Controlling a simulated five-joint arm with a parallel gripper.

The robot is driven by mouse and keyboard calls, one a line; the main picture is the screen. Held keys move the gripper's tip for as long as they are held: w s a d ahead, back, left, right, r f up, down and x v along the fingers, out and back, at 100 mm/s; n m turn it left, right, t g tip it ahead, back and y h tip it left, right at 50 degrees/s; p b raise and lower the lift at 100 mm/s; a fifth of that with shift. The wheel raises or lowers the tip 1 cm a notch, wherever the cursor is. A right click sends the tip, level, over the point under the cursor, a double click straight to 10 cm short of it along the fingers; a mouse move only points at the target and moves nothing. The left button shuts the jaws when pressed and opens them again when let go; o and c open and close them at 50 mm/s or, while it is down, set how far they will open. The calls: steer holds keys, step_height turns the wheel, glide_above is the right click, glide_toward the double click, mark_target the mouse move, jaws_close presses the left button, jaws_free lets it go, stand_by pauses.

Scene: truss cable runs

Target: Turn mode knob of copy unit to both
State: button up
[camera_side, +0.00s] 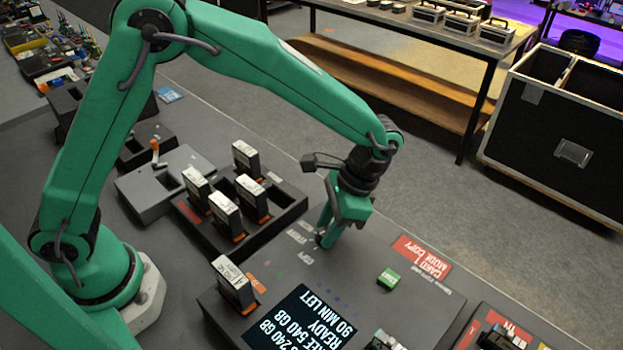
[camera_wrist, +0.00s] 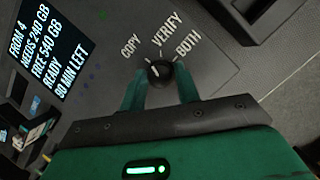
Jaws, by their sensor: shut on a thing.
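The copy unit (camera_side: 345,268) is a dark grey box with a lit screen (camera_side: 300,325) reading READY and 90 MIN LEFT. Its mode knob (camera_wrist: 158,70) is small, round and black, with the labels COPY (camera_wrist: 130,45), VERIFY (camera_wrist: 170,35) and BOTH (camera_wrist: 187,46) fanned around it. A small white mark on the knob sits toward its left, on the COPY side. My gripper (camera_wrist: 160,84) has its green fingers on either side of the knob, shut on it. In the side view my gripper (camera_side: 327,238) points down at the unit's top, and its fingers largely hide the knob.
A green button (camera_side: 388,278) and a red label (camera_side: 422,252) are on the unit to the right. A cartridge (camera_side: 234,285) stands upright in the unit's left part. A dark tray (camera_side: 290,207) with several upright cartridges lies behind it.

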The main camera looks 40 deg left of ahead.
steer(key=shift+s+d+m, duration=0.15)
steer(key=shift+m, duration=0.45)
steer(key=o, duration=1)
steer(key=shift+c, duration=0.2)
steer(key=shift+r, duration=0.1)
steer(key=shift+w+r, duration=0.25)
steer(key=shift+r, duration=0.15)
steer(key=v, duration=0.6)
steer(key=shift+r, duration=0.35)
steer(key=shift+d, duration=0.15)
